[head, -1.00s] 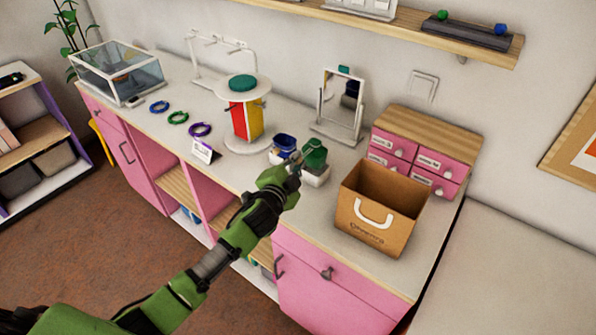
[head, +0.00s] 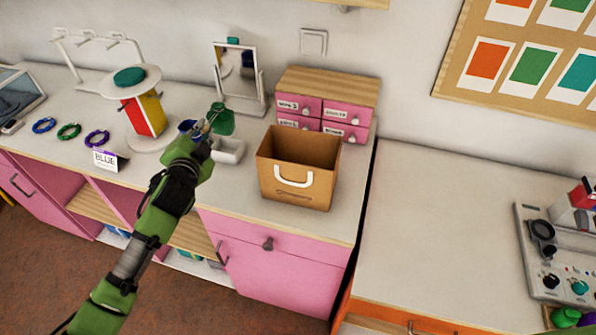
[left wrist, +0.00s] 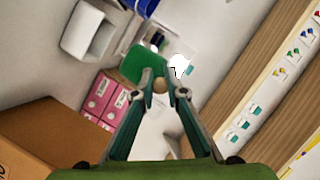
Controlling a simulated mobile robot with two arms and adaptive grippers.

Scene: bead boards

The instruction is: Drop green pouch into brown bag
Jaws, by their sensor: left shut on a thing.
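The green pouch (head: 222,119) is held in my left gripper (head: 206,124), above the small white tray on the counter. In the left wrist view the green pouch (left wrist: 143,66) hangs at the fingertips, and my left gripper (left wrist: 170,95) is shut on its tan top. The brown bag (head: 298,172) stands upright and open on the counter, to the right of the pouch and apart from it. It has a white handle on its front. Part of the brown bag (left wrist: 55,130) shows at lower left in the left wrist view. My right gripper is not in view.
A white tray (head: 229,151) sits under the pouch, with a blue pouch (head: 187,126) beside it, partly hidden by my gripper. Pink drawers (head: 345,130) stand behind the bag. A mirror (head: 238,85) stands behind the pouch. The counter right of the bag (head: 440,200) is clear.

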